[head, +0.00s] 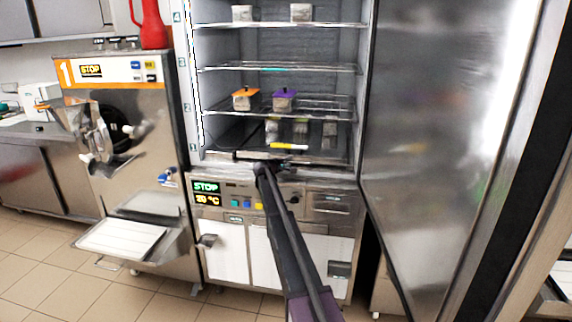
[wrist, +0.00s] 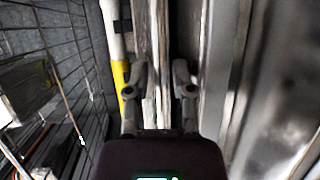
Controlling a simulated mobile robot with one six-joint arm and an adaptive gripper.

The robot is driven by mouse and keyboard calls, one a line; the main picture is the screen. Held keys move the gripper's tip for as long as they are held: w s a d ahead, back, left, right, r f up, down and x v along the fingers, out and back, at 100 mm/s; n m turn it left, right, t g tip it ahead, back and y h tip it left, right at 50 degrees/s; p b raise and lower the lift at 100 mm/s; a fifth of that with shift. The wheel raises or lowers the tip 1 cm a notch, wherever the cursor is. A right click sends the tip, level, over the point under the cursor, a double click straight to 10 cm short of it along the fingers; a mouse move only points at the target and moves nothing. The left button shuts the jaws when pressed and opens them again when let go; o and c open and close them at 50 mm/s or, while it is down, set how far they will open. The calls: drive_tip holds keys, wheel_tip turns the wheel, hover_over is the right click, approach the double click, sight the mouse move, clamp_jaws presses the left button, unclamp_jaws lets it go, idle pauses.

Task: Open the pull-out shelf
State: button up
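The freezer cabinet stands open in the head view, with several wire shelves. The lowest pull-out shelf (head: 245,135) lies inside the cabinet above the control panel. A white and yellow rod (head: 289,146) shows near its front; the rod also shows in the wrist view (wrist: 119,75), left of the left finger. My gripper (head: 258,165) is at the cabinet's lower front edge. In the wrist view my gripper (wrist: 157,85) has its fingers apart, with a pale strip of the front edge (wrist: 150,45) between them. I cannot tell whether either finger touches it.
The shiny freezer door (head: 450,130) stands open on the right. Tubs with orange (head: 244,92) and purple (head: 284,94) lids sit on a shelf above. A batch machine (head: 130,130) with a tray (head: 120,240) stands on the left. Tiled floor (head: 50,280) is free in front.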

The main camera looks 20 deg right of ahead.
clamp_jaws()
drive_tip(key=shift+a, duration=0.2)
drive_tip(key=shift+s, duration=0.1)
drive_tip(key=shift+s+a, duration=0.15)
drive_tip(key=shift+s, duration=0.25)
drive_tip(key=s+a, duration=1)
drive_tip(key=s, duration=0.5)
drive_tip(key=s+a, duration=1)
drive_tip(key=s, duration=0.4)
drive_tip(key=shift+s, duration=0.35)
unclamp_jaws()
